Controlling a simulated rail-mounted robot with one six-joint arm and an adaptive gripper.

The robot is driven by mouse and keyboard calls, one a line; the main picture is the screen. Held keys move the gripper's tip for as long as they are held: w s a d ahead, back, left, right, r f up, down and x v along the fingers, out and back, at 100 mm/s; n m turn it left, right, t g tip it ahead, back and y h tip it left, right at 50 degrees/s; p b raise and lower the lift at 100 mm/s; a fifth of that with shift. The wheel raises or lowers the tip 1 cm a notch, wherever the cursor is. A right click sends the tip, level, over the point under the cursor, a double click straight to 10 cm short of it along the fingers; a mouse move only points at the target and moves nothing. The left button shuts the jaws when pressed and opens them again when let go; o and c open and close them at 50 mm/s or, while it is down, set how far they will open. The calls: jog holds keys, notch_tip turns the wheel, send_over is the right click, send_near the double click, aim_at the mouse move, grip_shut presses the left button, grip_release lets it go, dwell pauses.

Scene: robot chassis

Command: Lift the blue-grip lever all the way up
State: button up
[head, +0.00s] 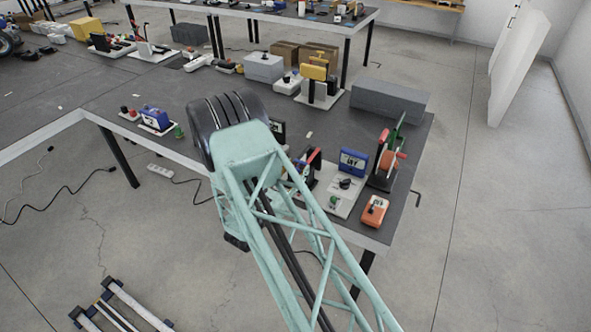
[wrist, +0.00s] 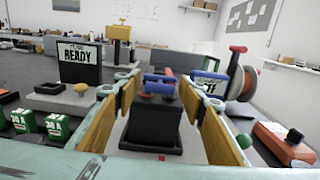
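In the wrist view, a blue grip (wrist: 160,82) sits on top of a black lever housing (wrist: 153,128), with a bit of red just behind it. My gripper (wrist: 162,92) is open, its ochre-padded fingers standing on either side of the blue grip. Gaps show between the grip and both fingers, and nothing is held. How far the lever is raised is hard to tell from this end-on angle. In the head view, my mint-green arm hides the gripper, and I cannot make out the blue grip there.
A dark READY display (wrist: 77,62) stands left, and a blue-framed display (wrist: 208,84) stands close behind the right finger. Right are a red-handled reel (wrist: 240,82) and an orange box (wrist: 283,142). Green 30 A blocks (wrist: 56,126) lie left. A grey block (head: 388,101) stands at the bench's back.

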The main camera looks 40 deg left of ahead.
jog(key=shift+c, duration=0.4)
jog(key=c, duration=1.1)
